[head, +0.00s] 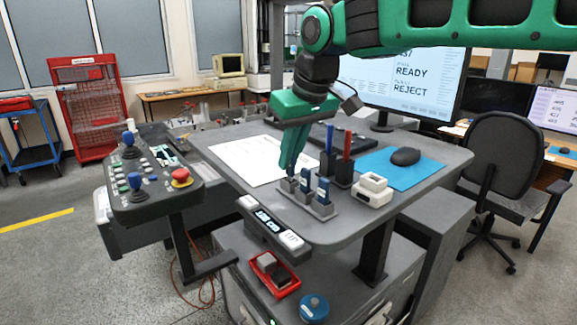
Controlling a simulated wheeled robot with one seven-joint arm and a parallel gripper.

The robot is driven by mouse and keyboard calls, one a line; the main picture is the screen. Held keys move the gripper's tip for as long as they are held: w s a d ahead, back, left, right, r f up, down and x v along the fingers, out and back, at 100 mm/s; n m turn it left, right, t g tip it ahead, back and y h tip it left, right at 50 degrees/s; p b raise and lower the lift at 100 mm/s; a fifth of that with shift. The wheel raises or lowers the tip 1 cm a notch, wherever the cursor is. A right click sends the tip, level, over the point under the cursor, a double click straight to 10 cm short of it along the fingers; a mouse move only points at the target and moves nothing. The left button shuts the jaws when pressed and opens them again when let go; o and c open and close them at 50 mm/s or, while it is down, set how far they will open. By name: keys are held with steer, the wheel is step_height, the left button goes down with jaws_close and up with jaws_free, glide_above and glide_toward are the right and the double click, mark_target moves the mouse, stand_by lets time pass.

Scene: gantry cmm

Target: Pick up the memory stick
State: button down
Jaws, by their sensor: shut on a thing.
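A grey stepped holder (307,203) stands near the front edge of the grey table. Two blue memory sticks stand upright in it, one in the middle (306,180) and one at the right (323,190). My green gripper (289,165) points down over the holder's left slot. It is shut on a small dark blue memory stick (291,171), mostly hidden by the fingers. I cannot tell whether this stick is still seated in the slot or clear of it.
A pen holder (343,173) with a blue and a red pen stands just behind. A white block-like item (373,190) is at the right, beside a blue mat (400,170) with a black mouse (405,156). Paper sheets (240,160) lie at the left. A monitor (405,80) stands behind.

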step_height(320, 180, up, 2)
steer(key=shift+r, duration=0.1)
steer(key=s+a+r, duration=0.6)
steer(key=s+a, duration=0.1)
steer(key=s, duration=0.2)
steer(key=shift+s+r, duration=0.2)
steer(key=shift+r, duration=0.15)
steer(key=shift+r, duration=1.75)
